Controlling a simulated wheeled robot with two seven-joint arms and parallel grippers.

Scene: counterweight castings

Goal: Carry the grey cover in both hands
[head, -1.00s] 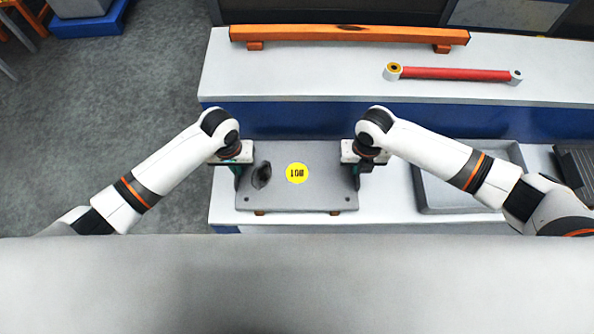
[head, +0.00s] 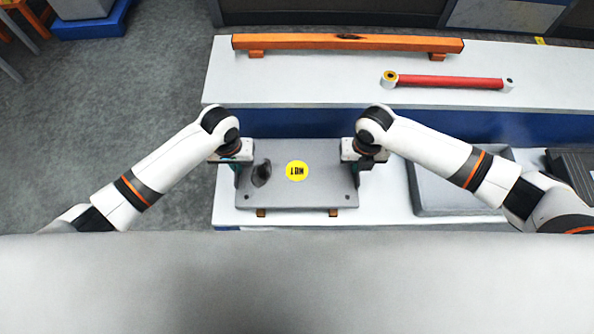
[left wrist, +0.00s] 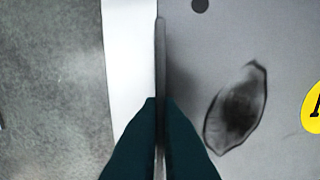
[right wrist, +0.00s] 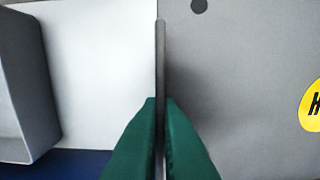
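The grey cover (head: 310,192) is a flat plate with a yellow round label (head: 297,171) and a dark oval mark (head: 261,174) near its left side. My left gripper (head: 237,167) is shut on its left edge, and my right gripper (head: 357,167) is shut on its right edge. In the left wrist view the teal fingers (left wrist: 160,125) pinch the thin edge, with the dark mark beside them. In the right wrist view the green fingers (right wrist: 160,125) pinch the opposite edge. The cover looks level; its height above the bench is hard to tell.
Small wooden blocks (head: 261,212) show below the cover's near edge on the white bench (head: 390,208). A grey tray (head: 440,195) stands to the right. Behind, a raised white shelf (head: 300,82) holds an orange beam (head: 345,42) and a red rod (head: 450,83).

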